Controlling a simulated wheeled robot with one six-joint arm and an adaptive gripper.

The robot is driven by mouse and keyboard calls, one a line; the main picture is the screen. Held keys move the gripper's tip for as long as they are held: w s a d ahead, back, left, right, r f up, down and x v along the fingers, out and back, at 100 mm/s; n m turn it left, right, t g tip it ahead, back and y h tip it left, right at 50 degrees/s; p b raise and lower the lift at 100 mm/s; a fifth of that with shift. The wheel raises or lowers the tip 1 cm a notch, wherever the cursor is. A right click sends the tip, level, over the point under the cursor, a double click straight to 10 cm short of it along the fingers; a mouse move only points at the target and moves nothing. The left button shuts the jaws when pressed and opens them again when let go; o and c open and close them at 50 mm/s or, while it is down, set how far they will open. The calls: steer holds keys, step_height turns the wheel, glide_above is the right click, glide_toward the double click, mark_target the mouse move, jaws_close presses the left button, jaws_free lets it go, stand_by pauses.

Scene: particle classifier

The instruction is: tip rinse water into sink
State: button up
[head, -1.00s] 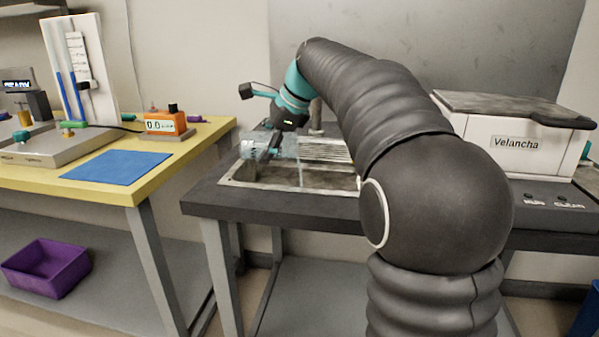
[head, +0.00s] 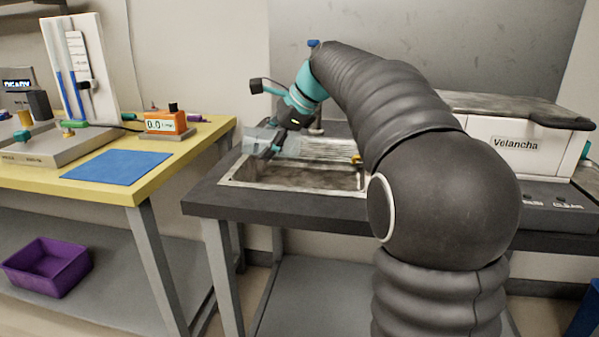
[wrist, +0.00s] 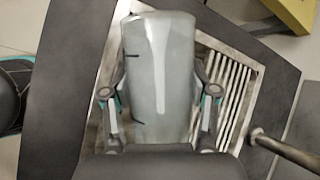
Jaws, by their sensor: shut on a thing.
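My gripper (wrist: 158,105) is shut on a clear, greyish beaker (wrist: 160,60), with one finger on each side of it in the wrist view. In the head view the beaker (head: 262,141) is tilted well over, above the left part of the sink (head: 240,184). My gripper (head: 277,142) is at the beaker's right side there. The sink is a metal basin set in a dark counter, with a ribbed drainboard (wrist: 232,95) beside the basin. I cannot make out any water in the beaker or running from it.
A faucet (wrist: 285,148) stands close to the drainboard. A yellow bench (head: 150,180) with a blue mat (head: 117,165) and an orange meter (head: 166,123) is to the left. A white Velancha machine (head: 515,140) is on the right.

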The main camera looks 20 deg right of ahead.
steer(key=shift+d+r+m+t+y+p, duration=0.15)
steer(key=shift+d+r+y+p, duration=0.2)
steer(key=shift+y, duration=0.35)
steer(key=shift+d+r+m+t+y+p, duration=0.15)
steer(key=shift+d+r+y+p, duration=0.2)
steer(key=shift+y, duration=0.35)
stand_by(1.0)
steer(key=shift+s+d+r+m+t+y, duration=0.1)
steer(key=shift+d+r+m+y, duration=0.15)
steer(key=shift+y, duration=0.25)
steer(key=shift+w+d+r+t+y, duration=0.1)
steer(key=shift+d+r+y, duration=0.1)
steer(key=shift+d+y, duration=0.25)
steer(key=shift+s+d+r+m+t+y, duration=0.15)
steer(key=shift+d+r+y, duration=0.1)
steer(key=shift+y, duration=0.3)
stand_by(1.3)
steer(key=shift+a, duration=0.1)
stand_by(0.7)
steer(key=shift+a+f+n+h, duration=0.3)
steer(key=shift+a+h, duration=0.35)
steer(key=shift+h, duration=0.15)
steer(key=shift+a+f+g+h, duration=0.3)
steer(key=shift+f+g+h, duration=0.15)
steer(key=shift+h, duration=0.35)
